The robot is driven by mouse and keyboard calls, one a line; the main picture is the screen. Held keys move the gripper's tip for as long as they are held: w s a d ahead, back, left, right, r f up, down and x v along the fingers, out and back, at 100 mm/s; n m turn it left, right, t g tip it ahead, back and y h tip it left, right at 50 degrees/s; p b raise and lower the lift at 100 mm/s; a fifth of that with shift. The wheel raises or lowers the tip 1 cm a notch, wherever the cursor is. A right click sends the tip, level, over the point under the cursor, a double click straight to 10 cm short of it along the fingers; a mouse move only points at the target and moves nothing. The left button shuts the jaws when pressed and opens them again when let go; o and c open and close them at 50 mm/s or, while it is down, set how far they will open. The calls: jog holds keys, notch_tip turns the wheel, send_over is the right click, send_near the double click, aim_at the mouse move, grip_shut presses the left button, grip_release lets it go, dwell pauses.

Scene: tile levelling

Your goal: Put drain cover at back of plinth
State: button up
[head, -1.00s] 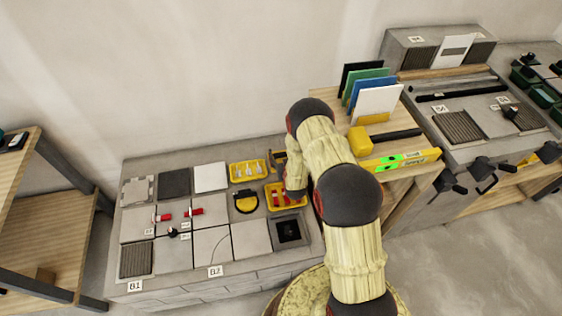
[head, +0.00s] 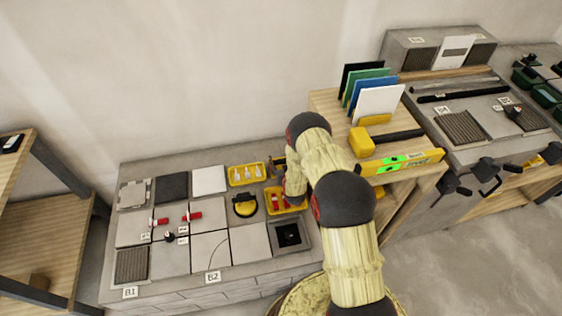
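The grey plinth (head: 112,284) is a low block with square tiles on top, labelled B1 and B2 at its front. A square with a dark, recessed-looking centre (head: 289,235) lies at its front right and looks like the drain cover; I cannot be sure. A dark ribbed square (head: 131,264) lies at the front left. A grey tile with notched edges (head: 134,193) lies at the back left, with a dark tile (head: 172,187) and a white tile (head: 209,180) beside it. My arm bends down over the plinth's right end; its fingers cannot be made out clearly.
Yellow trays (head: 246,174) and a yellow-and-black tool (head: 245,205) sit on the plinth's right half. Red pieces (head: 159,221) lie on the left tiles. A wooden bench right of my arm holds upright coloured sheets (head: 378,101) and a yellow level (head: 402,162).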

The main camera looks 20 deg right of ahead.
jog(key=o, duration=0.4)
jog(key=shift+o, duration=0.2)
